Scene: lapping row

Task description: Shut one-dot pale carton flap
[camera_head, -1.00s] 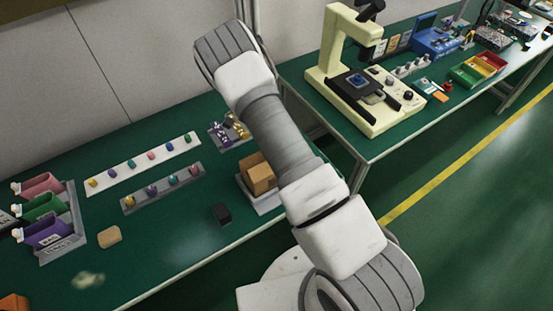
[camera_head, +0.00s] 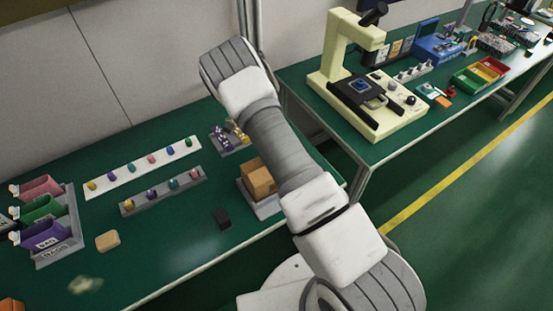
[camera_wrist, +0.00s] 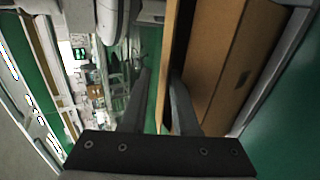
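A tan-brown carton (camera_head: 258,179) stands on a grey base (camera_head: 267,207) near the right end of the green bench, partly behind my arm. In the wrist view a large brown carton face (camera_wrist: 233,60) fills the right side, with a small dark mark on it. A narrow orange-brown panel (camera_wrist: 168,60) stands left of it across a dark gap; it may be the flap. My gripper (camera_wrist: 161,75) is open, with one finger on each side of that panel's edge. I cannot tell whether a finger touches it. No dot is readable. The gripper is hidden in the head view.
A small black block (camera_head: 222,218) and a tan block (camera_head: 108,241) lie on the bench. Racks of coloured knobs (camera_head: 163,191) and a tray of pink, green and purple bins (camera_head: 72,240) stand left. A cream microscope (camera_head: 345,75) is on the far bench.

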